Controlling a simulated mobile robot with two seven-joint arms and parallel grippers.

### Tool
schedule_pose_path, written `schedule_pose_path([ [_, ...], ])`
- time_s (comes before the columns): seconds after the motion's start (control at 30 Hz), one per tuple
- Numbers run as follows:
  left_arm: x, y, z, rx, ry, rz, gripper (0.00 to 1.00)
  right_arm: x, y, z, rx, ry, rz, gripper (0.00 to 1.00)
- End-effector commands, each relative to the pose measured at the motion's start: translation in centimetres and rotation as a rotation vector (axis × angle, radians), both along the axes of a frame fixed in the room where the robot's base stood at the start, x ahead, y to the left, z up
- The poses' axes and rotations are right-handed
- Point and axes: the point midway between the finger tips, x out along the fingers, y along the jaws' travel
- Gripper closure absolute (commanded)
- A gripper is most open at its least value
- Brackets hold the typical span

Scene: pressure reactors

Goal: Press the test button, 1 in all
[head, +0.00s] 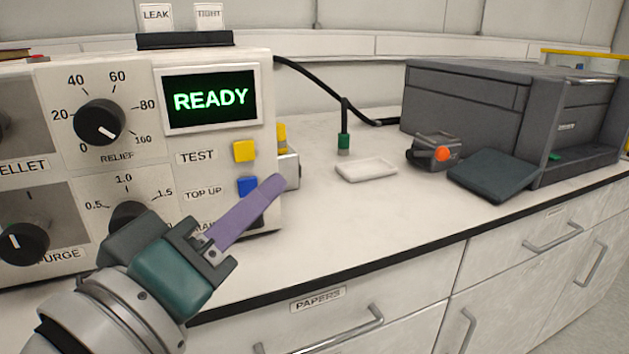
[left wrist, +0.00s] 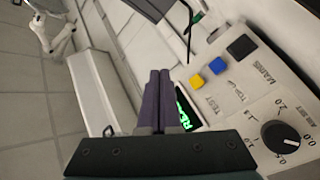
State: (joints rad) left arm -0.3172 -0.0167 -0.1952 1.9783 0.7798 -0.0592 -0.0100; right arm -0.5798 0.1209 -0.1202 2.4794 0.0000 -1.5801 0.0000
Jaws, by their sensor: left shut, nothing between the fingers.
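The yellow test button (head: 244,151) is on the panel's right side, beside the label TEST and below a screen (head: 211,100) reading READY. It also shows in the left wrist view (left wrist: 197,82), right of my fingers. The blue TOP UP button (head: 247,187) sits just below it. My left gripper (head: 275,184) is shut and empty, its purple fingers together. In the head view its tips point up and right, below and right of the yellow button and apart from it. The fingers overlap the blue button's lower edge in that view. My right gripper is not in view.
Dials such as the RELIEF knob (head: 99,122) fill the panel's left. A black button (left wrist: 241,46) shows beyond the blue one. A black cable with a green end (head: 344,141), a white dish (head: 366,170) and a dark grey machine (head: 480,110) are on the counter right.

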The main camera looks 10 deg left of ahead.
Motion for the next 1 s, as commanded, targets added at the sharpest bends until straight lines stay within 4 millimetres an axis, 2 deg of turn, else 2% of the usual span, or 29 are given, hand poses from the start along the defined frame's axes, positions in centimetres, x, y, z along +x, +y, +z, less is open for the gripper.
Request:
schedule_pose_path([
  [0.03,0.1,0.1,-0.5,-0.008,-0.006,0.008,1.0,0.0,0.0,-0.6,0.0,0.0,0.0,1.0],
  [0.57,0.6,0.6,-0.4,-0.013,-0.01,0.015,1.0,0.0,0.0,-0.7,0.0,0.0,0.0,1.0],
  [1.0,5.4,3.8,-0.4,-0.014,-0.011,0.015,1.0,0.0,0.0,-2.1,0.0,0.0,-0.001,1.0],
])
